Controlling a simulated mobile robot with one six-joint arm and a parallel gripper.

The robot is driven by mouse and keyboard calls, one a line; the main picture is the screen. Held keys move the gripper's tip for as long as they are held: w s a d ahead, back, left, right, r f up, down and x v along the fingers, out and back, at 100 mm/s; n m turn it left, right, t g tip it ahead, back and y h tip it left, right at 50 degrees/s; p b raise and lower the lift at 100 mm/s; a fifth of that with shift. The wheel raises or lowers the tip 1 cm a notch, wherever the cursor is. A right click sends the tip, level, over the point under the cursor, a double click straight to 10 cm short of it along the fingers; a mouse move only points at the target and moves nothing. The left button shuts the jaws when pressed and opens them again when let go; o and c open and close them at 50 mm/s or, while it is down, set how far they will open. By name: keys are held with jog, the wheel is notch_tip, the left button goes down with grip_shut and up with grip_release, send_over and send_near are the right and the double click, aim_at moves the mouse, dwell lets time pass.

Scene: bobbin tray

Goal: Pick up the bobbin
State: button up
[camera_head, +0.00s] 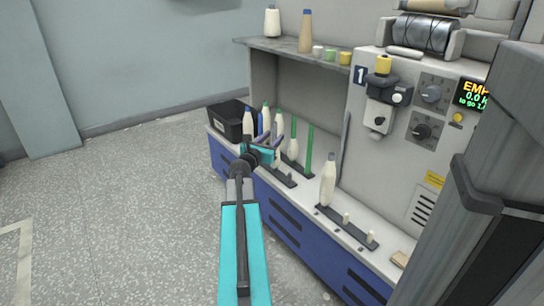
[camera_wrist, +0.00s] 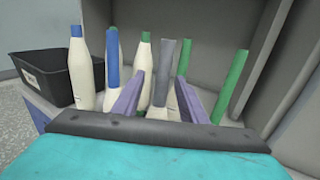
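My gripper (camera_head: 280,143) is over the shelf ledge of the machine, with two purple fingers. In the wrist view my gripper (camera_wrist: 163,80) is open. A white bobbin with a grey top (camera_wrist: 165,74) shows between the fingers; I cannot tell how far beyond them it is. Other white bobbins stand upright to its left: one with a blue top (camera_wrist: 83,72), one with a blue tube (camera_wrist: 112,74) and one with a green top (camera_wrist: 142,82). Green tubes (camera_wrist: 230,86) stand to the right. In the head view a white bobbin (camera_head: 328,182) stands nearer on a peg rack.
A black bin (camera_head: 229,124) sits at the ledge's far left end. A dark peg rack (camera_head: 347,228) with short pegs lies on the near ledge. The machine panel (camera_head: 425,140) rises behind. An upper shelf (camera_head: 288,45) holds cones and small items. The floor at left is clear.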

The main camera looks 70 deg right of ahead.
jog(key=shift+d, duration=0.1)
jog(key=shift+s+d+f+b, duration=0.1)
jog(key=shift+s+d+b, duration=0.1)
jog(key=shift+d+b, duration=1)
jog(key=shift+s+d, duration=0.15)
jog(key=shift+d, duration=1.15)
jog(key=shift+c, duration=0.5)
grip_shut()
